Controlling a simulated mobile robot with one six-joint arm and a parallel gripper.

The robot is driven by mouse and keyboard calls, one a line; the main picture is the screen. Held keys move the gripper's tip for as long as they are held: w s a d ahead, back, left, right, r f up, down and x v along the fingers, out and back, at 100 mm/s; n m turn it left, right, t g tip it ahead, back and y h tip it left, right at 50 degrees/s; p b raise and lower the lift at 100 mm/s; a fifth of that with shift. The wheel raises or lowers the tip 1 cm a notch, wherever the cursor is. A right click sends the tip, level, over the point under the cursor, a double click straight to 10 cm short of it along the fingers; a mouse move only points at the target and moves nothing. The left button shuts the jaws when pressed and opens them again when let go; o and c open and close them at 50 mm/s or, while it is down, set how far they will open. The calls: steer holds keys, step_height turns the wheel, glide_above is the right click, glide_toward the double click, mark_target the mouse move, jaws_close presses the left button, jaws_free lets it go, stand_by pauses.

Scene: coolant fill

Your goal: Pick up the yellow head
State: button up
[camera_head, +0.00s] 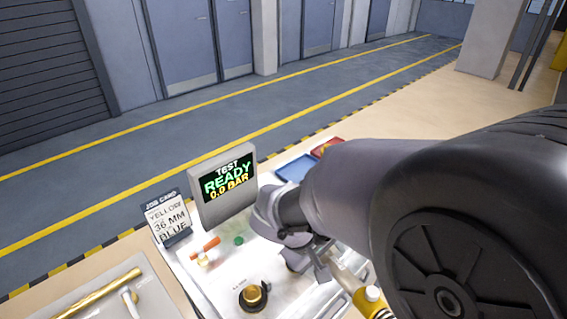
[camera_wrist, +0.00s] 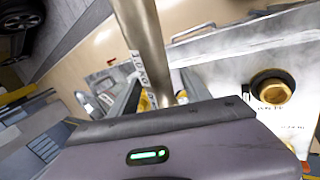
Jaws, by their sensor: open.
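A yellow piece with a white top and black stripes (camera_head: 372,294) stands at the lower right of the head view, partly cut off by the frame and my arm. I take it for the yellow head, but cannot be sure. My gripper (camera_head: 312,262) is over the right part of the white worktop, left of this piece. A pale metal tube marked "1.0 KG" (camera_wrist: 148,45) rises in front of the open jaws (camera_wrist: 158,98) in the wrist view. Bits of yellow (camera_wrist: 182,98) show between the jaws, behind the tube. Contact cannot be told.
A brass neck in a black ring (camera_head: 253,294) sits on the worktop. Behind are a job card (camera_head: 166,217), a screen reading READY (camera_head: 225,188), an orange piece (camera_head: 205,248) and a green piece (camera_head: 239,240). A blue tray (camera_head: 296,169) lies at the back.

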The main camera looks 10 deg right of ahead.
steer(key=shift+x, duration=1.2)
steer(key=shift+r, duration=0.15)
steer(key=shift+c, duration=1.1)
jaws_close()
